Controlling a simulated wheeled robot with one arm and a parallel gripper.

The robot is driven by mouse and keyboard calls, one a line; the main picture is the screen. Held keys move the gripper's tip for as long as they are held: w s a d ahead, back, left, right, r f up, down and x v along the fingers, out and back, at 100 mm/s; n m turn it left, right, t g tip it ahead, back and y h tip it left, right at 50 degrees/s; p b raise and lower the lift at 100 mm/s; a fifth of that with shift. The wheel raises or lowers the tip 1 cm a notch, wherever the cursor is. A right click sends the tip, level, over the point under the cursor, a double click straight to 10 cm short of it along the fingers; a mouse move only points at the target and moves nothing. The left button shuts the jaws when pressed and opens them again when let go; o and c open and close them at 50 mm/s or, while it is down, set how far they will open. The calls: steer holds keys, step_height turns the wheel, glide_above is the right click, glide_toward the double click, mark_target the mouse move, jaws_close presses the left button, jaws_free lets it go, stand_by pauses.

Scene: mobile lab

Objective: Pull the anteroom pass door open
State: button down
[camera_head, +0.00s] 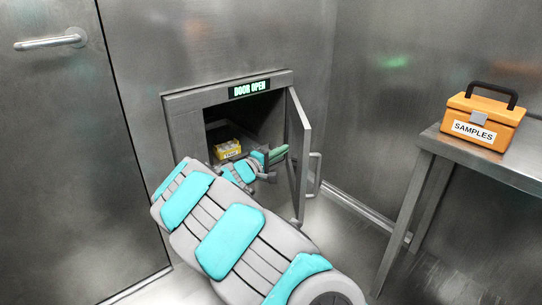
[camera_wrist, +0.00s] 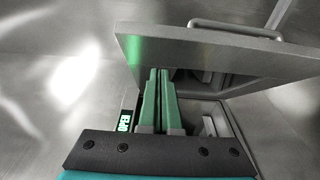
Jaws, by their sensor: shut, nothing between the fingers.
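The anteroom pass door (camera_head: 298,140) is a small grey metal door that stands swung out from a wall hatch, at the right of its opening. Its bar handle (camera_head: 316,174) is on the outer face. My gripper (camera_head: 281,154) has green fingers and is at the inner side of the door, in front of the opening. In the wrist view my fingers (camera_wrist: 158,75) are shut together, empty, with tips close to the door; contact is unclear.
A yellow box (camera_head: 227,149) sits inside the dark hatch. An orange "SAMPLES" case (camera_head: 484,118) stands on a metal table (camera_head: 450,151) at the right. A large door with a lever handle (camera_head: 50,42) is at the left. Floor between hatch and table looks clear.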

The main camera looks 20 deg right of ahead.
mark_target(303, 145)
steer(key=shift+s+d, duration=0.25)
steer(key=shift+d, duration=0.8)
steer(key=shift+s+d, duration=0.2)
steer(key=shift+d, duration=0.8)
